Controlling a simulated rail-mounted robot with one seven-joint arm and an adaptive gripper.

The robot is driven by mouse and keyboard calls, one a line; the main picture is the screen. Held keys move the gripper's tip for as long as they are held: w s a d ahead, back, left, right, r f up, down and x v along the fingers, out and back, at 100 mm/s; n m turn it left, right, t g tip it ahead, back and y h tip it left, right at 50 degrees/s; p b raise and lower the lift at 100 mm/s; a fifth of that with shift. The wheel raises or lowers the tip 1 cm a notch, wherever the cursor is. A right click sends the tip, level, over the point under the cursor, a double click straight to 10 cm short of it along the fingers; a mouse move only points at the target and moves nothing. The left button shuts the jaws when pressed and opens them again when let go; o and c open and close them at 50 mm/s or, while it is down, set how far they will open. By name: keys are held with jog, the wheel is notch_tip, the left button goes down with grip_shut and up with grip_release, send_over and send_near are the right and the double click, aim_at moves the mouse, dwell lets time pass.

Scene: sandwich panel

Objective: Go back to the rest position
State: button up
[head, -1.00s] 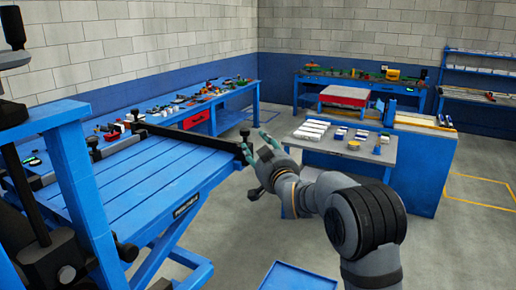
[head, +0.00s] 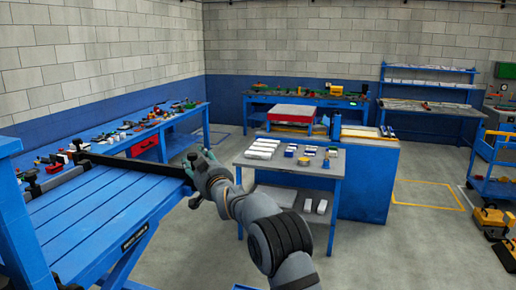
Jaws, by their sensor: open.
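My gripper (head: 196,163) is at the end of my grey arm, left of the picture's middle. Its greenish fingers are spread apart, and I see nothing between them. It is in front of the right end of the blue slatted table (head: 95,215), close to the end of a dark bar (head: 135,164) along that table's far edge. I cannot tell whether it touches the bar.
A grey-topped table (head: 289,172) with white blocks (head: 262,148) and small parts stands right of my arm. Cluttered blue benches line the walls. A blue cart (head: 492,185) and yellow-black toolboxes (head: 490,220) are at the far right. Floor (head: 400,240) at right is clear.

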aim_at(194, 158)
jog(key=shift+x, duration=1.5)
